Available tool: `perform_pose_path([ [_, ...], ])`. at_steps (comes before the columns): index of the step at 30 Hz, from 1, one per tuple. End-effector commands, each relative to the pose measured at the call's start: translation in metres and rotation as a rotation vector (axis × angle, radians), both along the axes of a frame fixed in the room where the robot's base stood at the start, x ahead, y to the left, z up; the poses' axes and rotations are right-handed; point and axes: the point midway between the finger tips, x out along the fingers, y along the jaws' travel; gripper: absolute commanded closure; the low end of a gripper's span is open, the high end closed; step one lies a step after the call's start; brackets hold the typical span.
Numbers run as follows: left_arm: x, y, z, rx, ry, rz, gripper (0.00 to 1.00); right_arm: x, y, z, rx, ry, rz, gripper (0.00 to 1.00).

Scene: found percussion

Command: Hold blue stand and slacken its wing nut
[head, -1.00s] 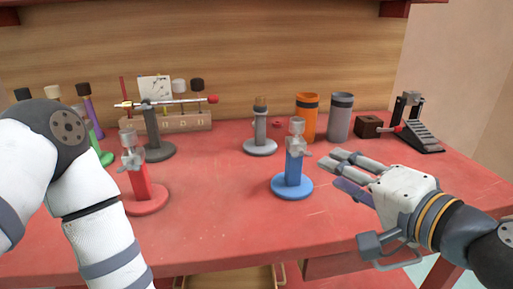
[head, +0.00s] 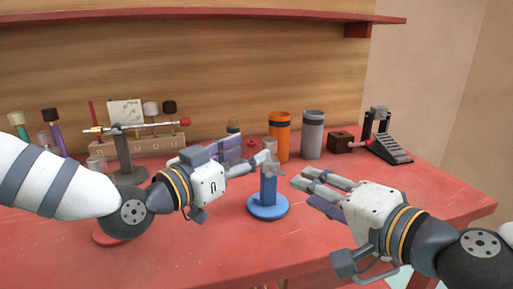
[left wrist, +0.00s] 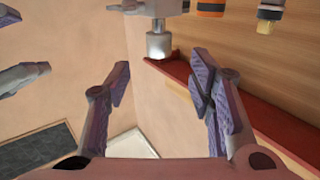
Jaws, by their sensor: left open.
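The blue stand (head: 268,188) stands upright on its round blue base on the red table in the head view. Its grey clamp head (head: 272,168) with the small wing nut is at the top, partly behind my left fingertip. My left gripper (head: 252,150) is open beside that head, just left of it. In the left wrist view, a light grey cylinder (left wrist: 159,45), apparently the clamp top, shows beyond the open fingers (left wrist: 160,78), not between them. Contact cannot be told. My right gripper (head: 302,192) looks open and empty, right of the stand.
An orange cup (head: 279,137) and a grey cup (head: 312,135) stand behind the blue stand. A dark wooden block (head: 341,142) and a pedal (head: 392,148) are at back right. A rack (head: 150,146) is at back left.

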Motion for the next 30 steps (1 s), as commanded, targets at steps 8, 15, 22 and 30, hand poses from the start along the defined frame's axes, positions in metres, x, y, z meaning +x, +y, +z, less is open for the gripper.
perform_pose_path([
  [8, 0.048, -0.038, -0.001, 0.001, 0.001, -0.002, 0.51, 0.000, 0.000, 0.000, 0.000, 0.000, 0.000, 0.67],
  [15, 0.062, -0.048, -0.001, -0.002, 0.003, -0.002, 0.51, 0.000, 0.000, 0.000, 0.000, 0.000, 0.000, 0.67],
  [22, 0.062, -0.048, -0.001, -0.001, 0.003, -0.002, 0.58, 0.000, 0.000, 0.000, 0.000, 0.000, 0.000, 0.67],
  [30, 0.061, -0.048, -0.001, 0.000, 0.003, -0.002, 1.00, 0.000, 0.000, 0.000, 0.000, 0.000, 0.000, 0.67],
])
